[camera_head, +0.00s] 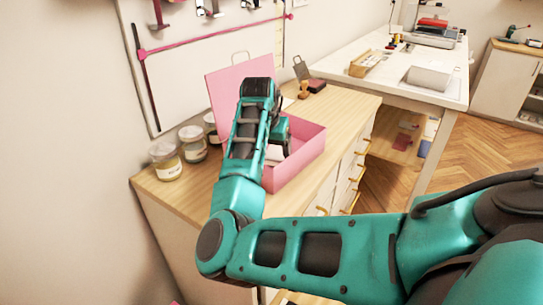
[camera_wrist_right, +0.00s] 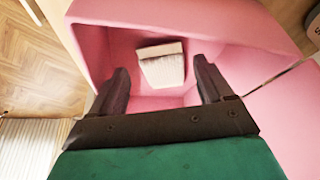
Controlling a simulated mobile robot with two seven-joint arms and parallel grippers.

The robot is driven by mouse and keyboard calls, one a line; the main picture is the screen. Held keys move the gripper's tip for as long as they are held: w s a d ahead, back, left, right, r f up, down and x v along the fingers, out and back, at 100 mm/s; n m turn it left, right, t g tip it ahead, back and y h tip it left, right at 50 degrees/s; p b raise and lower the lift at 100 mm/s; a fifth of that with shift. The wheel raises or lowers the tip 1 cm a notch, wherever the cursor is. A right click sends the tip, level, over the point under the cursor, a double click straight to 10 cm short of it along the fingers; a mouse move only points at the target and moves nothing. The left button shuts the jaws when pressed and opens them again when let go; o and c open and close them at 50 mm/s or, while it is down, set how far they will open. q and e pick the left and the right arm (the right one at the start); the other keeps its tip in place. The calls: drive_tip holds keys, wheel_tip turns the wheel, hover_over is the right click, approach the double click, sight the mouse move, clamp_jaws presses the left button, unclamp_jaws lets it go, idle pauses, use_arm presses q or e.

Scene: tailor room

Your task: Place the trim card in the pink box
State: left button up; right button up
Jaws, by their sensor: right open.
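The pink box (camera_head: 300,158) stands open on the wooden cabinet top, its lid (camera_head: 226,88) raised at the back left. My right gripper (camera_head: 279,128) is over the box, partly hidden by its own arm in the head view. In the right wrist view the gripper (camera_wrist_right: 160,68) is open, its two dark fingers apart and pointing into the box. A whitish card-like piece with a dark edge (camera_wrist_right: 163,69), which looks like the trim card, lies inside the box, between and beyond the fingertips. I cannot tell whether it rests flat. My left gripper is not in view.
Several glass jars (camera_head: 166,162) stand left of the box near the wall. A wooden-handled stamp (camera_head: 304,90) and a dark block (camera_head: 317,86) are behind it. A white table (camera_head: 400,85) with a machine (camera_head: 430,35) stands at the back right.

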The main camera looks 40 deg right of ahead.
drive_tip(key=v, duration=0.8)
drive_tip(key=shift+r+p, duration=0.2)
drive_tip(key=shift+p, duration=0.2)
